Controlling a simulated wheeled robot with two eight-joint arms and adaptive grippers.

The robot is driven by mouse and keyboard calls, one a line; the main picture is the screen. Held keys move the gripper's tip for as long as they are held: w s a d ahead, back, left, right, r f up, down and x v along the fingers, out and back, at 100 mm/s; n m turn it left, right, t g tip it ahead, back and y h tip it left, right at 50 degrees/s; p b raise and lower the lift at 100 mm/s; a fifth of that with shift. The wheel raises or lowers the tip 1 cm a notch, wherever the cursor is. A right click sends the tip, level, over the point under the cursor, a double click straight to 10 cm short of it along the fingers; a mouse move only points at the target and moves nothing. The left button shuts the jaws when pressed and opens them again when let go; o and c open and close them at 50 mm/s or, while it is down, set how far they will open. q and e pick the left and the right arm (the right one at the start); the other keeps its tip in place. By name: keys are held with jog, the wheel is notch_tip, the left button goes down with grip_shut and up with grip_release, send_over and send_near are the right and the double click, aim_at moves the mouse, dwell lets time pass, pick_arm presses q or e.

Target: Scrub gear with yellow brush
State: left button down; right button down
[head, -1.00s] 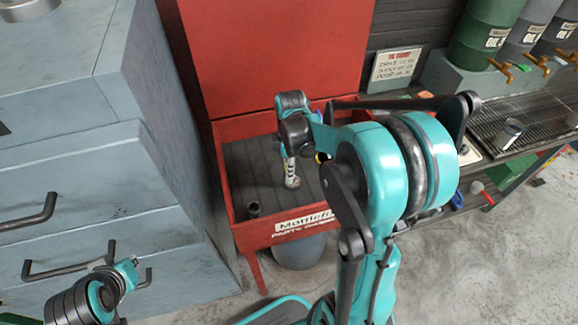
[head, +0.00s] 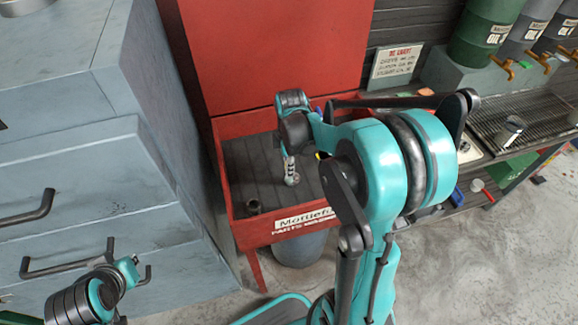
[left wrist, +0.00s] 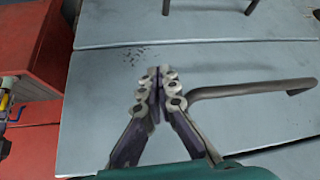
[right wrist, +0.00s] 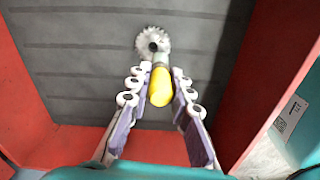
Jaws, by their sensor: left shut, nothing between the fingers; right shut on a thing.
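My right gripper (right wrist: 160,85) is shut on the yellow brush (right wrist: 160,88), whose yellow handle points toward the camera in the right wrist view. The brush's far end overlaps the lower edge of the silver toothed gear (right wrist: 140,43); I cannot tell whether they touch. The gear lies on the dark ribbed floor of the red parts washer (right wrist: 25,95). In the head view my right gripper (head: 290,170) reaches down into this washer (head: 232,222), and the brush is mostly hidden. My left gripper (left wrist: 158,85) is shut and empty in front of the blue-grey drawers (left wrist: 110,110).
The blue-grey cabinet (head: 110,180) with bar handles is close on the left. A bench with a grate (head: 530,115) and oil drums (head: 487,30) stands at the right. Concrete floor (head: 500,260) is clear at front right.

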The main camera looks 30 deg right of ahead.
jog(key=shift+f+b, duration=0.4)
jog(key=shift+f, duration=0.15)
jog(key=shift+d, duration=0.15)
